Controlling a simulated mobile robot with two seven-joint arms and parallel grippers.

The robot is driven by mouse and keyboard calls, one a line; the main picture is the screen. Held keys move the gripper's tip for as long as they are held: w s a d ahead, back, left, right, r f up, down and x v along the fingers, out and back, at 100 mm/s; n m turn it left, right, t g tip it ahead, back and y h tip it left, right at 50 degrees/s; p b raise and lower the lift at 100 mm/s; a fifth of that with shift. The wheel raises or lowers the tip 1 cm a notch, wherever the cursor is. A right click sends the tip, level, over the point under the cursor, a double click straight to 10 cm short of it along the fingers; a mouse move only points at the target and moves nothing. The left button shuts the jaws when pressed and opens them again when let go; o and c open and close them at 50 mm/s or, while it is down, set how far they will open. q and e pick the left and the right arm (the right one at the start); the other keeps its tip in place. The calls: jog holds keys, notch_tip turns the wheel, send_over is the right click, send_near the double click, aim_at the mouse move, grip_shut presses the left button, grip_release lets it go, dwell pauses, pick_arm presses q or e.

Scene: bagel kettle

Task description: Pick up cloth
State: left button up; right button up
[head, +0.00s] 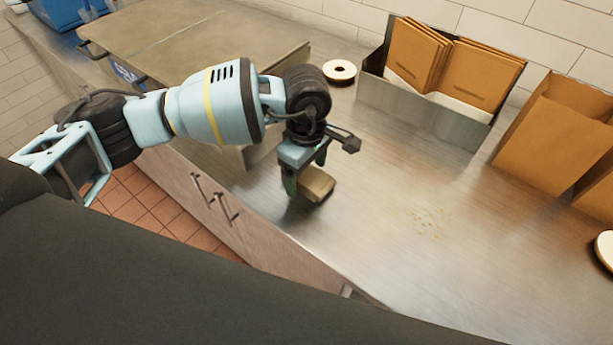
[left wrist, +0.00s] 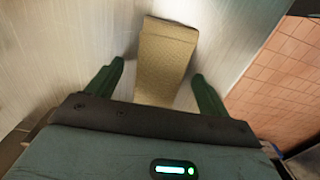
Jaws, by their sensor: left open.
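The cloth (head: 316,184) is a tan, folded, block-like piece lying on the metal counter near its front edge. In the left wrist view the cloth (left wrist: 166,55) extends between and beyond the two green fingers. My left gripper (head: 305,180) is pointed down right at the cloth, with its fingers apart on either side of it. In the left wrist view the left gripper (left wrist: 160,85) shows gaps between both fingers and the cloth, and it is not closed on it. The near end of the cloth is hidden behind the gripper body. My right gripper is not in view.
A metal bin (head: 425,112) with brown paper bags stands at the back. Another brown bag (head: 555,132) is at the right. Crumbs (head: 430,220) lie on the counter (head: 400,265), which is otherwise clear at centre right.

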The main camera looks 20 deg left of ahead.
aim_at(305, 176)
pick_arm(q)
jog(key=c, duration=1.1)
jog(key=shift+o, duration=0.2)
jog(key=shift+r, duration=0.8)
jog(key=shift+s+r, duration=0.25)
jog(key=shift+r, duration=0.75)
jog(key=s+a+r, duration=0.1)
jog(key=s+a, duration=0.1)
jog(key=s, duration=1.3)
jog(key=shift+s+a+r+b, duration=0.15)
jog(key=shift+a+r+b, duration=0.15)
jog(key=shift+b, duration=0.1)
